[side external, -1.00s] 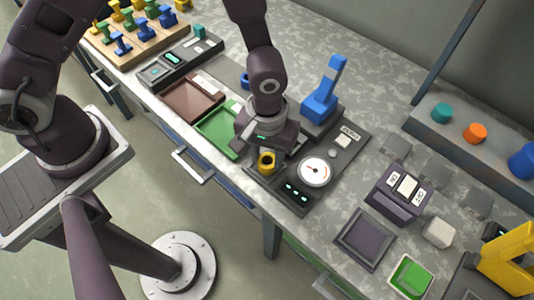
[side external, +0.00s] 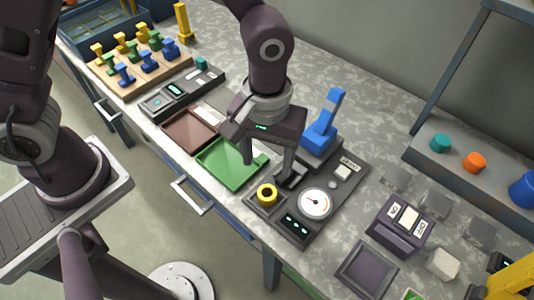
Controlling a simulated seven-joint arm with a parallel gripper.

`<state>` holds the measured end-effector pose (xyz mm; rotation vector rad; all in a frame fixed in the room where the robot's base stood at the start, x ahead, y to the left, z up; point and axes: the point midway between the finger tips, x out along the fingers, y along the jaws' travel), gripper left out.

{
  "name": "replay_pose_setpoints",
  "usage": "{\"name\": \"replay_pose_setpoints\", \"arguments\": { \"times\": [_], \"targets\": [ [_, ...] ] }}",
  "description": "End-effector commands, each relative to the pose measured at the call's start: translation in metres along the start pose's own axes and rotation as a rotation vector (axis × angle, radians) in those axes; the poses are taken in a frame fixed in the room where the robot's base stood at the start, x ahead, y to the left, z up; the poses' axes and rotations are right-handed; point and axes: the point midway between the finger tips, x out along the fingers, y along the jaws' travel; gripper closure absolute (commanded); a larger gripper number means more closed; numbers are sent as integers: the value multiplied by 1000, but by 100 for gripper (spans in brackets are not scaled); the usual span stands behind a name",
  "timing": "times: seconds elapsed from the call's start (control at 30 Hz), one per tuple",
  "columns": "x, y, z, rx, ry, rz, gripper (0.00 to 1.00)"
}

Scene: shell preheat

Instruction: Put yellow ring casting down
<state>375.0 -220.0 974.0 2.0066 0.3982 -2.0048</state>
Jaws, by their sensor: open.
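The yellow ring casting (side external: 267,194) sits on the dark square pad at the left end of the gauge station (side external: 292,227). It shows a dark hole in its top. My gripper (side external: 268,168) is open and empty, with its two fingers apart, above and behind the casting in the picture. The fingers look clear of the casting. The left finger shows against the green tray (side external: 228,168). The right finger is over the back of the station, in front of a small dark block whose contact with it I cannot tell.
A round white gauge (side external: 315,203) is right of the casting. A blue lever-like fixture (side external: 320,135) stands close behind my gripper. A brown tray (side external: 189,131) lies to the left. A dark switch box (side external: 400,224) stands to the right.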

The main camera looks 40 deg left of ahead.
Motion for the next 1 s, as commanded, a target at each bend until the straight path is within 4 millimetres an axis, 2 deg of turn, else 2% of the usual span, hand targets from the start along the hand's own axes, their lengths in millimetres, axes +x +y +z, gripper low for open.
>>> {"name": "replay_pose_setpoints", "arguments": {
  "times": [0.1,0.27,0.37,0.47,0.53,0.6,0.7,0.83,1.0],
  "targets": [
    [-9,0,0,0,0,0,42],
    [-11,0,0,0,0,0,42],
    [-30,-10,-7,15,21,22,42],
    [-79,-42,-19,67,87,71,42],
    [-117,-76,-21,122,154,103,42],
    [-148,-113,-14,179,230,124,42],
    [-175,-159,6,260,339,130,42],
    [-185,-194,31,338,440,112,42],
    [-184,-206,44,383,483,95,42]
  ]
}}
